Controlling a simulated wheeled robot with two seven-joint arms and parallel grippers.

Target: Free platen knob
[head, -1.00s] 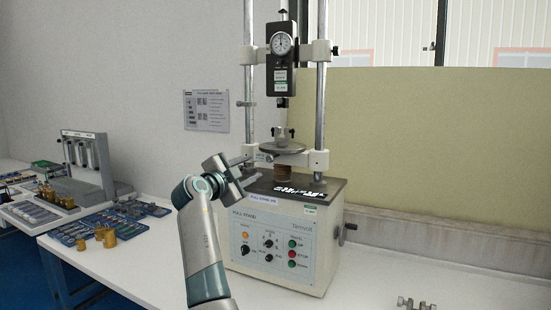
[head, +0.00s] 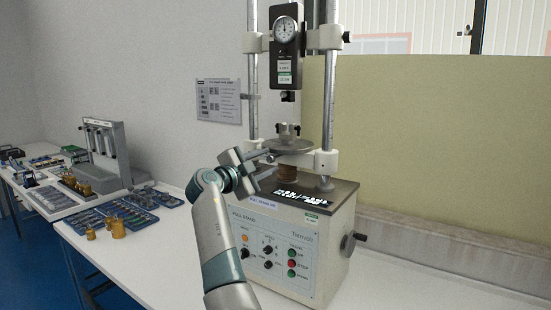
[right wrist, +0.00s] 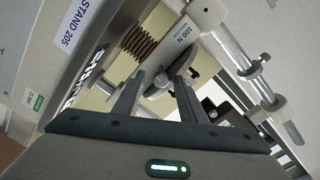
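The pull stand (head: 275,235) stands on the white bench. Its round grey platen (head: 288,147) sits on a white crossbar between two posts; it also shows edge-on in the right wrist view (right wrist: 197,68). A small pale knob (right wrist: 160,79) shows beside the white block labelled 100 N (right wrist: 183,35); I take it for the platen knob. My right gripper (head: 268,163) is at the left of the platen. In the right wrist view its open fingers (right wrist: 158,88) lie on both sides of the knob; I cannot tell whether they touch it. My left gripper is not in view.
A dial gauge (head: 285,30) hangs above the platen. A brown ribbed column (head: 287,172) stands under it. A side crank (head: 352,241) sticks out at right. Brass weights (head: 117,228) and blue trays (head: 128,211) lie at left. The bench right of the stand is clear.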

